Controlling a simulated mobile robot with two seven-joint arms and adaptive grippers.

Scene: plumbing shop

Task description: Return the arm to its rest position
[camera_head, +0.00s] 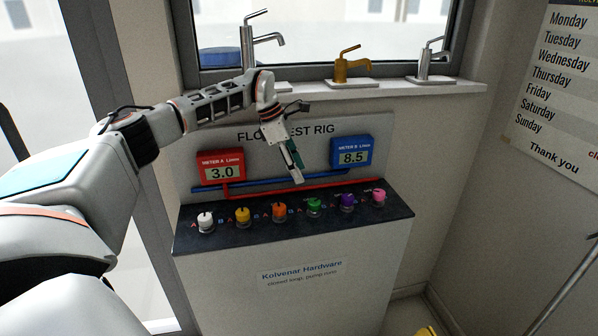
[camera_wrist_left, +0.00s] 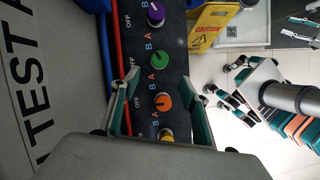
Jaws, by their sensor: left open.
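My left arm (camera_head: 150,140) reaches in from the left in the head view, stretched out in front of the test rig. My left gripper (camera_head: 297,172) points down above the rig's dark knob shelf, close to the red and blue pipes. In the left wrist view its two fingers stand apart, and the gripper (camera_wrist_left: 170,88) is open with nothing held. The orange knob (camera_wrist_left: 163,101) shows between the fingers, with the green knob (camera_wrist_left: 159,60) farther up. In the head view the gripper is above the orange knob (camera_head: 279,210) and green knob (camera_head: 314,205), apart from them. My right gripper does not show.
Red meter A (camera_head: 221,165) reads 3.0 and blue meter B (camera_head: 351,153) reads 8.5. The shelf also carries white (camera_head: 206,222), yellow (camera_head: 242,215), purple (camera_head: 347,200) and pink (camera_head: 379,196) knobs. Faucets (camera_head: 352,68) stand on the sill behind. A yellow caution sign (camera_wrist_left: 212,27) is on the floor.

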